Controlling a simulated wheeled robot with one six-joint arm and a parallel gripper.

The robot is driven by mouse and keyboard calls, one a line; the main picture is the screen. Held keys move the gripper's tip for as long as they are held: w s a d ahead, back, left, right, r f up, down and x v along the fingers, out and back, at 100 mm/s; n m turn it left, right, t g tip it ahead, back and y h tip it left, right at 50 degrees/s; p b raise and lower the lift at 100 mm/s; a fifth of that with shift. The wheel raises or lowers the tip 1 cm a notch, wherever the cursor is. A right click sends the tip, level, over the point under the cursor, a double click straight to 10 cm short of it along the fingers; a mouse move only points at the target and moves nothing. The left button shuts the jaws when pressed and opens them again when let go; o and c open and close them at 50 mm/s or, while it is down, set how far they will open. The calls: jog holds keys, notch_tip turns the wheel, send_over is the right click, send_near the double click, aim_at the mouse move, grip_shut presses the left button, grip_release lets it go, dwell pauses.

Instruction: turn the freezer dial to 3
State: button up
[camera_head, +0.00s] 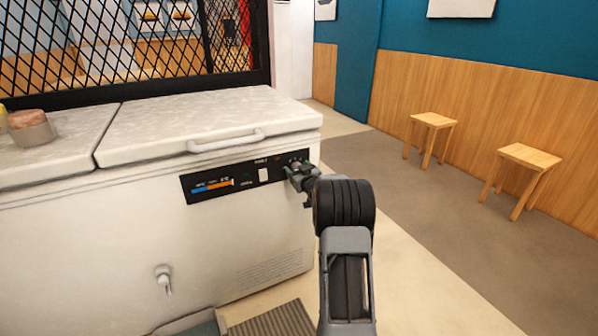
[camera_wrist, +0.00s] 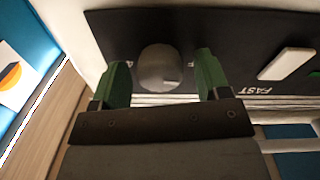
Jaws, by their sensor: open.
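The white chest freezer (camera_head: 110,230) stands at the left in the head view, with a black control panel (camera_head: 222,190) on its front. The panel also fills the top of the wrist view (camera_wrist: 225,35). The dial (camera_wrist: 160,66) is a dark grey round knob on the panel, and its numbers are too small to read. In the head view my gripper hides the dial. My gripper (camera_head: 298,172) is at the panel's right end. In the wrist view my gripper (camera_wrist: 162,72) is open, with one green finger on each side of the dial and gaps between.
The panel has a white switch (camera_wrist: 287,64) beside the dial, with the word FAST near it. The lid handle (camera_head: 226,141) sticks out above the panel. Two wooden stools (camera_head: 431,121) stand at the right, with free floor between.

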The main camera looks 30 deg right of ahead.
jog(key=c, duration=0.9)
